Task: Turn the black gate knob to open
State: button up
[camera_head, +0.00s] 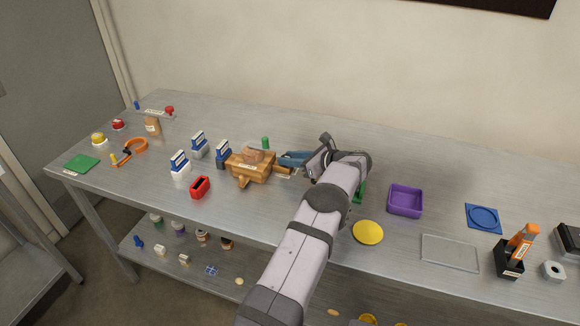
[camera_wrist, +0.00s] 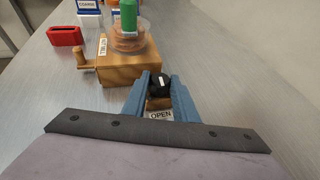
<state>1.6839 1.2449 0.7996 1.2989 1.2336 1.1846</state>
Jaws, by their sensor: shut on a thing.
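The wooden grinder box (camera_head: 250,166) stands mid-table with a clear round hopper on top; it also shows ahead in the wrist view (camera_wrist: 128,70). The black gate knob (camera_wrist: 160,86) with a white mark sits at the near side of the box, on a small wooden piece above an "OPEN" label (camera_wrist: 158,115). My gripper (camera_head: 288,161) reaches the box from the right. In the wrist view its blue fingers (camera_wrist: 160,80) stand on both sides of the knob, shut on it. The knob is hidden in the head view.
A wooden crank handle (camera_wrist: 84,61) sticks out from the box. A red container (camera_head: 200,187) and white-and-blue boxes (camera_head: 180,165) stand to the left. A purple tray (camera_head: 405,201) and yellow disc (camera_head: 368,232) lie right of my arm.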

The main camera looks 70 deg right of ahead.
jog(key=shift+d+r+n+y+b, duration=0.1)
jog(key=shift+r+n+y+b, duration=0.1)
jog(key=shift+n+y+b, duration=0.4)
jog(key=o, duration=1)
jog(key=shift+o, duration=0.2)
jog(key=shift+f, duration=0.1)
jog(key=shift+s, duration=0.15)
jog(key=shift+s+b, duration=0.2)
jog(key=shift+b, duration=0.1)
jog(key=shift+b+v, duration=0.7)
jog(key=shift+v, duration=2.65)
jog(key=shift+w, duration=0.1)
